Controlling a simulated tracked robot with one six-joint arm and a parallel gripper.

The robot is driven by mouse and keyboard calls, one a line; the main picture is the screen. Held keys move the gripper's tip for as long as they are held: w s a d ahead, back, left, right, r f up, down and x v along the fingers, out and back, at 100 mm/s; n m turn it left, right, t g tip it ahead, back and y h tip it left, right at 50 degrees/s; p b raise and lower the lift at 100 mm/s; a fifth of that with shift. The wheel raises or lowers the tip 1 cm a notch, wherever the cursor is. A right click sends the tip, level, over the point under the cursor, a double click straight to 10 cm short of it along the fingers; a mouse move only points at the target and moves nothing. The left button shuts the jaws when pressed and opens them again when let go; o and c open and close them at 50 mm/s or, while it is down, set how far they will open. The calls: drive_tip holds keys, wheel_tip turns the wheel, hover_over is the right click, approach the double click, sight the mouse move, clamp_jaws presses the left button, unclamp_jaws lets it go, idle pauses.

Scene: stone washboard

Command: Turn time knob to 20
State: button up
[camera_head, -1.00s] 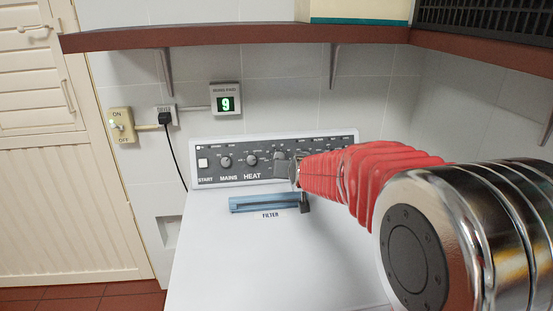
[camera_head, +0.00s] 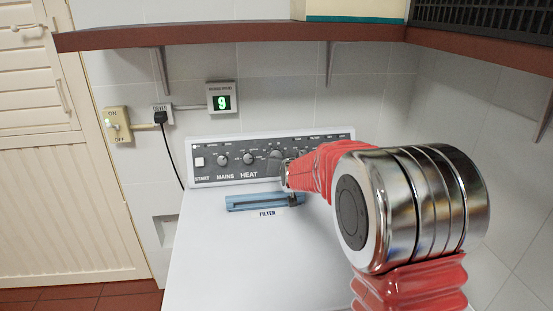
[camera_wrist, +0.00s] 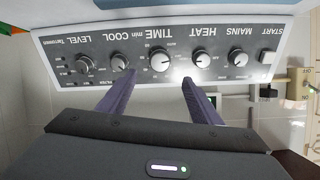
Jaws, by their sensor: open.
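The TIME knob (camera_wrist: 160,60) is a dark round knob with a light pointer on the grey control panel (camera_wrist: 58,42), which appears upside down in the wrist view. The pointer's exact number is too small to read. My gripper (camera_wrist: 159,80) is open and empty, its two purple fingers facing the panel. In the wrist view its fingertips lie to either side of the TIME knob and just below it; contact cannot be told. In the head view my gripper (camera_head: 279,162) is in front of the panel (camera_head: 207,180) and hides the TIME knob.
The HEAT knob (camera_wrist: 200,57) and COOL knob (camera_wrist: 118,60) flank the TIME knob closely. A blue FILTER handle (camera_head: 245,203) sits below the panel on the white top. A shelf (camera_head: 230,34) runs above. A wall display (camera_head: 222,102) shows 9.

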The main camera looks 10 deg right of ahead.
drive_tip(key=shift+x, duration=6.3)
drive_tip(key=shift+c, duration=0.7)
drive_tip(key=c, duration=0.9)
